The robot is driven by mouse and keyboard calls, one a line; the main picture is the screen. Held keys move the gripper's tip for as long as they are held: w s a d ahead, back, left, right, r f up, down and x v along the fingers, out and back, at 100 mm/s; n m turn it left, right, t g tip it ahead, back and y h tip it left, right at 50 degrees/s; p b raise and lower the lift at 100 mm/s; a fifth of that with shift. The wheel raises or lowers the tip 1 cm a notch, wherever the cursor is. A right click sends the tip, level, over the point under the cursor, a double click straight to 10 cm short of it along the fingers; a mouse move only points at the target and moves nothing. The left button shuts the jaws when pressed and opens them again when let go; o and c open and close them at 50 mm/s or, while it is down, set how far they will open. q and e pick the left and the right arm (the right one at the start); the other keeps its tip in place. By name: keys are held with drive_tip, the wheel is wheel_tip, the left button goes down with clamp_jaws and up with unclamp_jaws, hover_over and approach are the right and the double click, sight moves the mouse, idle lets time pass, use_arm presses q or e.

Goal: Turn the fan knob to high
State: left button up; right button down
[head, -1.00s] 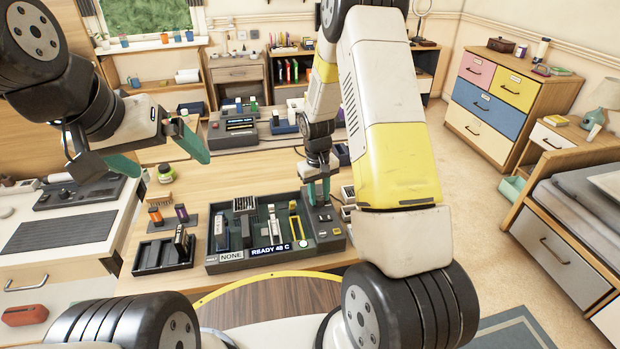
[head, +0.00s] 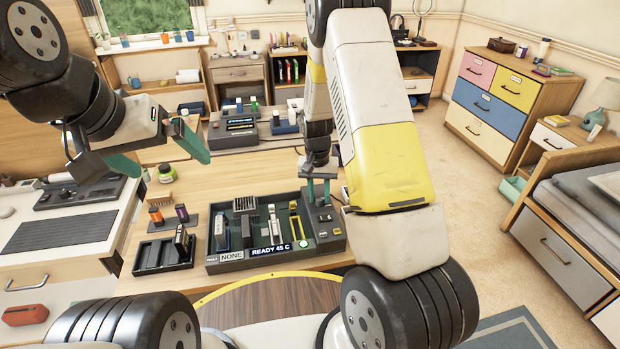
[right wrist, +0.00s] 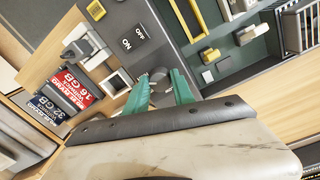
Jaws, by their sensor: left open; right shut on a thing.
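The dark grey test unit (head: 275,262) sits on the wooden table, with a display (head: 270,250) reading "READY 45 C" and a "NONE" label (head: 231,256). Its control panel (head: 325,222) is at the right end. My right gripper (head: 319,196) points down over the back of that panel. In the right wrist view its green fingers (right wrist: 166,92) are shut on a small grey round knob (right wrist: 160,99), which they mostly hide. The knob's setting cannot be read. My left gripper (head: 165,155) is open and empty, above the table at left, away from the unit.
A black rack (head: 163,253) with modules stands left of the unit. Memory boxes (right wrist: 62,95) stand beside the panel in the right wrist view. More equipment (head: 232,132) stands on the table's far side.

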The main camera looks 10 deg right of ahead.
idle(0.3)
drive_tip(key=c, duration=1.1)
unclamp_jaws()
drive_tip(key=shift+a+r, duration=0.15)
drive_tip(key=shift+r, duration=3.75)
drive_tip(key=shift+r, duration=0.1)
wheel_tip(320, 180, up, 10)
drive_tip(key=r+t+y, duration=0.1)
drive_tip(key=t, duration=0.1)
hover_over(318, 197)
drive_tip(key=s, duration=0.4)
drive_tip(key=s+r+n+t, duration=0.1)
drive_tip(key=s+r, duration=0.3)
drive_tip(key=s, duration=0.2)
drive_tip(key=s+a+r+n+t+y, duration=0.1)
drive_tip(key=s+r+t, duration=0.1)
drive_tip(key=s+r, duration=0.3)
drive_tip(key=s+r+n+t, duration=0.1)
drive_tip(key=s+r+n, duration=0.1)
drive_tip(key=s+r, duration=0.3)
drive_tip(key=shift+s+a+r+y, duration=0.1)
drive_tip(key=shift+s+a+y, duration=0.1)
drive_tip(key=shift+s, duration=0.9)
drive_tip(key=shift+s+a+r+y, duration=0.1)
drive_tip(key=shift+s+y, duration=0.1)
drive_tip(key=shift+s, duration=0.9)
